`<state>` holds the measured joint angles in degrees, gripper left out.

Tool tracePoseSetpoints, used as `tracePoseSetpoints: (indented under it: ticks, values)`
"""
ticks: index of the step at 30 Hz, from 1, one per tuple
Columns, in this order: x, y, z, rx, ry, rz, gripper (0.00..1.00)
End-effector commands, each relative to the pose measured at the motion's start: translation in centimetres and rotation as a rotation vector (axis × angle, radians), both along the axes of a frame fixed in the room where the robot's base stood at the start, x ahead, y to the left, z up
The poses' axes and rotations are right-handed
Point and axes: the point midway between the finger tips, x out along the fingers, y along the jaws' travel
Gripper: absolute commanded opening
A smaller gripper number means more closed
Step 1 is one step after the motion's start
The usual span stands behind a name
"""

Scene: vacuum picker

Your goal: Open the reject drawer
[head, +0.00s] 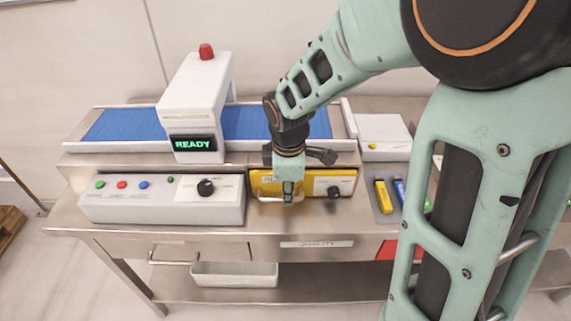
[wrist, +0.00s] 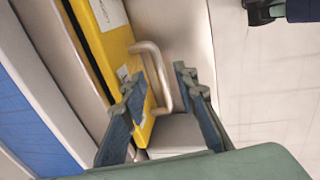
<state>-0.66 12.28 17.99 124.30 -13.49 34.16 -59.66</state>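The yellow drawer front (head: 259,188), with a partly hidden white label, is set below the conveyor; I take it to be the reject drawer. It also shows in the wrist view (wrist: 112,48). Its pale bar handle (wrist: 163,75) sticks out from the front. My gripper (head: 288,198) is in front of the drawer, pointing down and covering part of it. In the wrist view my gripper (wrist: 158,80) is open, one finger on each side of the handle. I cannot tell whether either finger touches it. A dark strip runs along the drawer's edge.
A control box (head: 160,205) with buttons and a black knob stands left of the drawer. A tray with coloured items (head: 383,196) lies further right. The table's lower drawer has its own handle (head: 172,260).

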Motion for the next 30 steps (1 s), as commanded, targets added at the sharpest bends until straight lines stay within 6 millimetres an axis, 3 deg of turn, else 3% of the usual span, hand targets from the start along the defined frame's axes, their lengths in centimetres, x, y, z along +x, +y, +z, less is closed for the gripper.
tracePoseSetpoints:
  ticks: [6, 16, 24, 30]
  values:
    - [0.4, 0.0, -2.2, 0.000, 0.001, -0.001, 0.27]
    - [0.5, 0.0, -2.5, 0.000, -0.001, -0.001, 0.27]
    - [0.5, 0.0, -2.5, 0.000, -0.001, -0.001, 0.00]
    - [0.5, 0.0, -2.5, 0.000, -0.001, -0.001, 0.00]
